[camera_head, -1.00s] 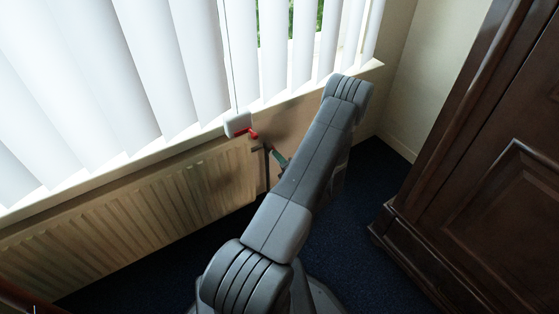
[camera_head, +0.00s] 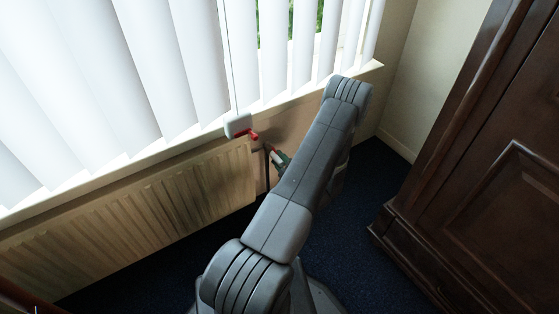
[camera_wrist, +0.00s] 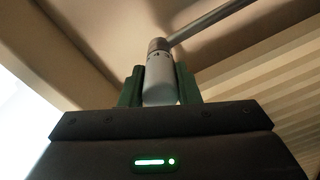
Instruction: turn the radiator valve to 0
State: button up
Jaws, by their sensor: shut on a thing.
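In the head view my gripper (camera_head: 281,158) is at the right end of the radiator, mostly hidden by my own arm. The valve is too small there to make out clearly.
The ribbed radiator (camera_head: 130,210) runs along the wall under the window sill (camera_head: 180,140). A white item with a red part (camera_head: 238,127) sits at the sill edge above my gripper. A dark wooden cabinet (camera_head: 480,190) stands at the right. Blue carpet (camera_head: 150,285) is clear in front.

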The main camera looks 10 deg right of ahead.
dwell(0.3)
jog(key=o, duration=1)
jog(key=shift+c, duration=0.2)
jog(key=shift+s+d, duration=0.1)
jog(key=p+v, duration=0.2)
jog(key=v, duration=1.1)
jog(key=shift+s, duration=0.3)
jog(key=shift+w+r, duration=0.1)
jog(key=b+x, duration=0.2)
jog(key=x, duration=1.1)
jog(key=shift+w, duration=0.35)
